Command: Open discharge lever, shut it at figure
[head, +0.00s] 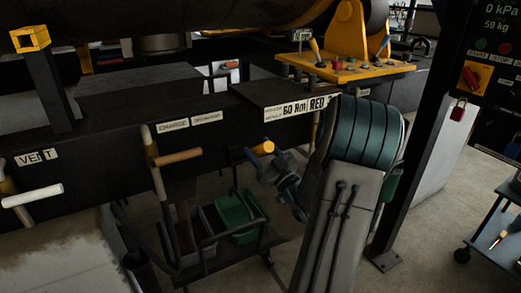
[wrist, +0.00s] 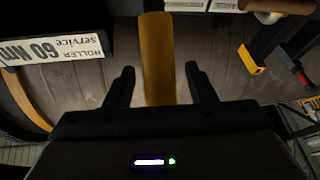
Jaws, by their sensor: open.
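A lever with a yellow handle (head: 262,148) sticks out from the dark beam, right of the DISCHARGE label (head: 206,117); I take it to be the discharge lever. In the wrist view its yellow bar (wrist: 160,60) lies between my two fingers, with a gap on each side. My gripper (head: 262,166) is open, just below and beside the yellow handle in the head view, partly hidden by my arm. The display (head: 497,18) at the top right reads 0 kPa and 59 kg.
A tan-handled lever (head: 178,157) hangs near the CHARGE label (head: 172,125); a white-handled lever (head: 35,195) is by the VENT label. A green bin (head: 240,212) stands below. A yellow control panel (head: 345,67), red padlock (head: 458,110) and blue cart (head: 490,215) are to the right.

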